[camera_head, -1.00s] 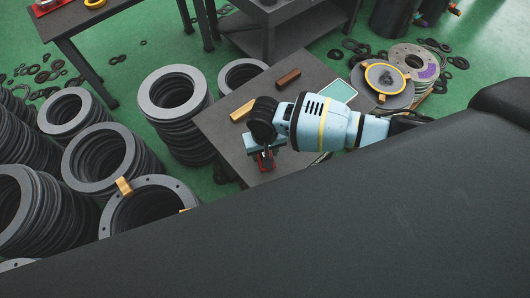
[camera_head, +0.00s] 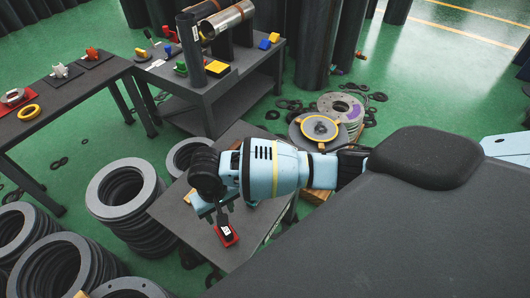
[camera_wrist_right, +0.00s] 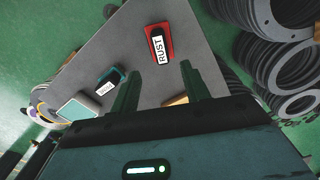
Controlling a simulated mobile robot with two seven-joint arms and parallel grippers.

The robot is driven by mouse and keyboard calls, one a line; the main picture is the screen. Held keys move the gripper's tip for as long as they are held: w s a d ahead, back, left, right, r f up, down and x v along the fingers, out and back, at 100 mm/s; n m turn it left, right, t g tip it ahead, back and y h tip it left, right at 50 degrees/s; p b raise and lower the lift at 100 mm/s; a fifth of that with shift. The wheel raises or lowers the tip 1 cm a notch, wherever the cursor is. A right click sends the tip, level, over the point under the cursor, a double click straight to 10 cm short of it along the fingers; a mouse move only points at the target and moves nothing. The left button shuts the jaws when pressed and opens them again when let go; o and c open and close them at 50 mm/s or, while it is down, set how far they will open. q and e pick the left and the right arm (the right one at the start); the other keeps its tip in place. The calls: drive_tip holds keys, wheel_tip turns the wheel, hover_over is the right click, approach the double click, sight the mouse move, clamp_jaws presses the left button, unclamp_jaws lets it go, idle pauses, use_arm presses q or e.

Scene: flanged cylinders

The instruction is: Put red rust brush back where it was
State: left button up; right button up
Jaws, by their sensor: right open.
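The red rust brush (camera_wrist_right: 158,42), red with a black part and a white label reading RUST, lies on the grey table (camera_wrist_right: 205,35). It also shows in the head view (camera_head: 226,235), just below my right gripper (camera_head: 213,208). In the right wrist view my right gripper (camera_wrist_right: 161,82) is open, with its two dark fingers apart and nothing between them. The brush lies beyond the fingertips, apart from them. My left gripper is not in view.
A second labelled brush, black and teal (camera_wrist_right: 108,82), and a teal-rimmed pad (camera_wrist_right: 80,108) lie on the same table. Stacks of grey flanges (camera_head: 125,187) stand at left. A back workbench (camera_head: 215,85) holds small coloured items. Another dark table (camera_head: 60,100) stands at far left.

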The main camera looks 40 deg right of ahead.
drive_tip(key=s+a+f+n+t+y, duration=0.1)
drive_tip(key=s+a+f+t+y, duration=0.15)
drive_tip(key=s+a+f, duration=0.35)
drive_tip(key=s+a+f+t+y, duration=0.15)
drive_tip(key=s+f+y, duration=0.25)
drive_tip(key=s, duration=0.5)
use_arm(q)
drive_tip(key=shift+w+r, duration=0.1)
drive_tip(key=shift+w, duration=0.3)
use_arm(e)
drive_tip(key=s+d+f+n+t+h, duration=0.1)
drive_tip(key=s+d+t+h, duration=0.2)
drive_tip(key=s+d, duration=1)
drive_tip(key=s+h, duration=0.1)
drive_tip(key=s, duration=0.3)
drive_tip(key=shift+s+d, duration=0.35)
drive_tip(key=shift+d, duration=0.05)
drive_tip(key=shift+h, duration=0.25)
